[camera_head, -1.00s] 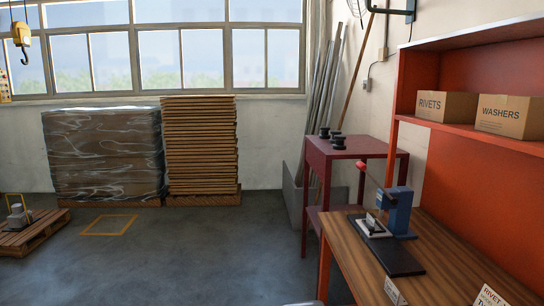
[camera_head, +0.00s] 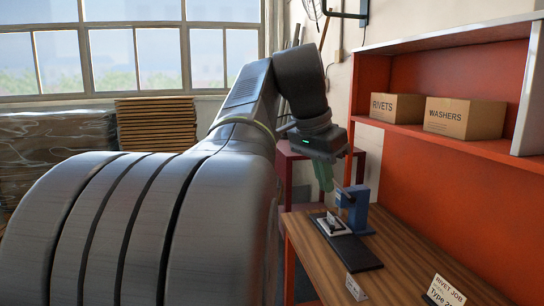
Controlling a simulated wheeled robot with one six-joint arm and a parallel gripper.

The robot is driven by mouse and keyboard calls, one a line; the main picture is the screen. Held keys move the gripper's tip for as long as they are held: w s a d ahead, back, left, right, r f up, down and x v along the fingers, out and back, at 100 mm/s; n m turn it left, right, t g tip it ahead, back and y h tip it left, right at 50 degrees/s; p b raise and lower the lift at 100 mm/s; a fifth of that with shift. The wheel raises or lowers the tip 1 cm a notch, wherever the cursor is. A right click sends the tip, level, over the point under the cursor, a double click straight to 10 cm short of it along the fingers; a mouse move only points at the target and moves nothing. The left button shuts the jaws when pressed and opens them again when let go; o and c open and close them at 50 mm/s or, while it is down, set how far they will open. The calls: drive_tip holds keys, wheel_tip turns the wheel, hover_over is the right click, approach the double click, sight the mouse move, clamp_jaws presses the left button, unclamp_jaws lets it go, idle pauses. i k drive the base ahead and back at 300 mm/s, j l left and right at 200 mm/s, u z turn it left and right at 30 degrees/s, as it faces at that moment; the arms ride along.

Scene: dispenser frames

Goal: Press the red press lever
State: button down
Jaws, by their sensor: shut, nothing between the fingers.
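The blue press (camera_head: 358,208) stands on a dark base plate (camera_head: 352,252) on the wooden workbench. A short part of its lever (camera_head: 343,190) shows at the upper left of the press. The lever's red upper end is hidden behind my gripper. My gripper (camera_head: 326,186) points down at the upper left of the press, its greenish fingers shut with nothing between them. The fingertips overlap the lever in the picture; I cannot tell whether they touch it. A small light-coloured piece (camera_head: 332,222) sits on the plate in front of the press.
The wooden bench (camera_head: 400,275) carries a small label card (camera_head: 355,287) and a "RIVET JOB" card (camera_head: 445,292). A red shelf holds the rivets box (camera_head: 397,107) and washers box (camera_head: 464,117). A dark red side table (camera_head: 296,160) stands behind my arm.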

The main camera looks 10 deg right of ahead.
sight(351, 199)
drive_tip(key=i+z, duration=0.2)
drive_tip(key=i, duration=0.4)
drive_tip(key=i+z, duration=0.15)
drive_tip(key=i, duration=0.45)
drive_tip(key=i+j+z, duration=0.2)
drive_tip(key=i, duration=0.35)
drive_tip(key=i+j+z, duration=0.15)
drive_tip(key=i, duration=0.45)
